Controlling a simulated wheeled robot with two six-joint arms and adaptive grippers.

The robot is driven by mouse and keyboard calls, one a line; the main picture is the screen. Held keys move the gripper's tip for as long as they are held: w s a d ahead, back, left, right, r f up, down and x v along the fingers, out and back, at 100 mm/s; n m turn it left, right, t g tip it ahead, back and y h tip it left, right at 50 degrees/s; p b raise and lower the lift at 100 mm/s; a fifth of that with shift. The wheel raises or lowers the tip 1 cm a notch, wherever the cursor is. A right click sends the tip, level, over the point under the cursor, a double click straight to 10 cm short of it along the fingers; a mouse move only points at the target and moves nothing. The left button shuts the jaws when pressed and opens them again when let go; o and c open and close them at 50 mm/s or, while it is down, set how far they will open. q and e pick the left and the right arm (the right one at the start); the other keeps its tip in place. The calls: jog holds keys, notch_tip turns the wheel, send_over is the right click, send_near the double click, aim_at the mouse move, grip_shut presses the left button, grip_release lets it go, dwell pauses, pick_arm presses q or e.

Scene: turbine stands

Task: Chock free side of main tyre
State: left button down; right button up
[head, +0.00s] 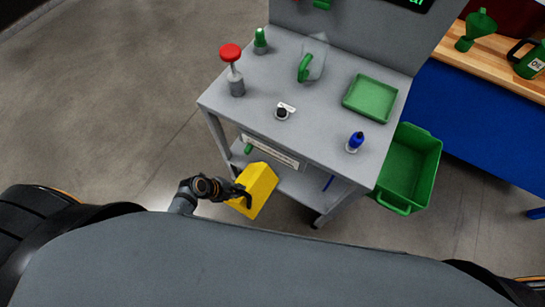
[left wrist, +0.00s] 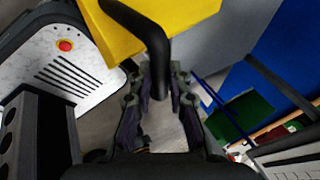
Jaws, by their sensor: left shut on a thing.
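A yellow chock (head: 259,188) hangs in front of the grey cart, at about the height of its lower shelf in the picture. My left gripper (head: 236,192) is shut on the chock's black handle. In the left wrist view the yellow chock (left wrist: 190,12) fills the top, and its curved black handle (left wrist: 151,30) runs down between the fingers of my left gripper (left wrist: 160,82). My right gripper is not in view. I cannot make out the main tyre in these frames.
A grey cart (head: 220,103) carries a red-topped item (head: 230,53), a green tray (head: 370,98) and a blue bottle (head: 356,141). A green bin (head: 428,165) stands at its right. A blue bench (head: 470,120) is farther right. Floor at left (head: 110,100) is clear.

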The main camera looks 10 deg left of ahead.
pick_arm(q)
jog(key=s+a+r, duration=0.1)
jog(key=s+a, duration=0.3)
jog(key=s, duration=0.7)
jog(key=shift+s+r+p, duration=0.25)
jog(key=shift+s+p, duration=0.05)
jog(key=shift+a, duration=0.1)
